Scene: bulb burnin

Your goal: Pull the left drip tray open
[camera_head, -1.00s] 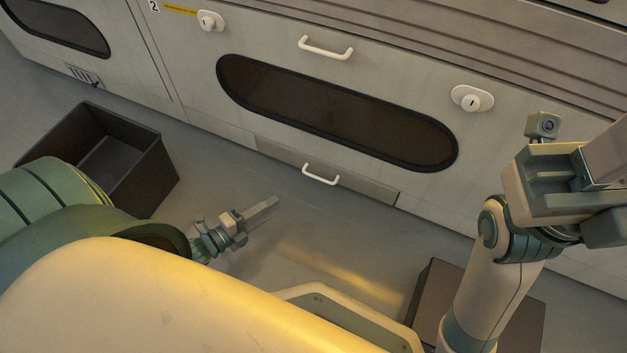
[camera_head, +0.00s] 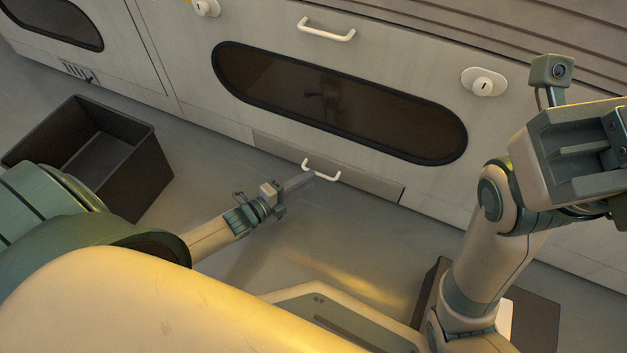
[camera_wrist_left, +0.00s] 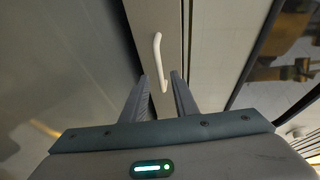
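The drip tray (camera_head: 365,183) is a flat grey panel low on the cabinet front, below the dark oval window, and sits flush with the front. Its white bar handle (camera_head: 322,172) also shows in the left wrist view (camera_wrist_left: 157,58). My left gripper (camera_head: 305,178) is right by the handle's left end in the head view. In the left wrist view its two fingers (camera_wrist_left: 160,85) are apart, with the near end of the handle between or just beyond their tips; contact cannot be told. My right gripper (camera_head: 610,150) is at the right edge, partly cut off, its fingers not clear.
A dark open bin (camera_head: 150,170) stands on the floor at left. A dark box (camera_head: 530,320) is at lower right, partly behind my right arm. Above are the oval window (camera_head: 330,100), an upper white handle (camera_head: 326,30) and a lock (camera_head: 484,82). Floor before the tray is clear.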

